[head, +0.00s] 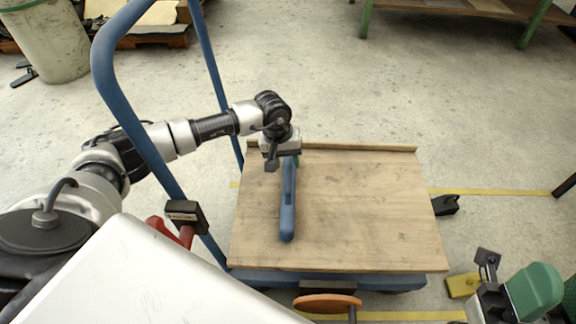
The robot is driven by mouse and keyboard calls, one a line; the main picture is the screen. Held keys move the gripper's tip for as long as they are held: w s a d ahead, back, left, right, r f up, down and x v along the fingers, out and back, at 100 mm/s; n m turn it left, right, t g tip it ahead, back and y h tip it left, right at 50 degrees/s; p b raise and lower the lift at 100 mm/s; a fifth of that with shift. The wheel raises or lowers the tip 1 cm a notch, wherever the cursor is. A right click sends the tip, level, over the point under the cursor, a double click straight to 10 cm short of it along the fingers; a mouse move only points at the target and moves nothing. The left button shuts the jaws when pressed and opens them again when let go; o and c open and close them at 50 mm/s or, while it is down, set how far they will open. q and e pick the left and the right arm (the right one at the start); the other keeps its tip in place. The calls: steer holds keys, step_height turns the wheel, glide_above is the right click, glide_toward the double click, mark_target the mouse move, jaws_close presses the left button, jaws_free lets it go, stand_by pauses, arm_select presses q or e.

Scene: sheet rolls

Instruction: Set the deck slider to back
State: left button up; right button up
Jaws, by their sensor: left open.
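The deck slider (288,205) is a long blue bar lying on the wooden deck (360,215) of a cart. It runs from near the deck's far edge toward the near edge, left of the middle. My left gripper (281,160) is open, over the far end of the blue bar.
The cart's blue tube handle (110,88) rises at the left, close to my left arm. A red lever with a black block (185,213) stands at the deck's left side. An orange knob (327,303) is at the front. The deck's right part is clear.

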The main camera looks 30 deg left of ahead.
arm_select(q)
steer(key=shift+d+f, duration=0.2)
steer(key=shift+f, duration=0.75)
jaws_close()
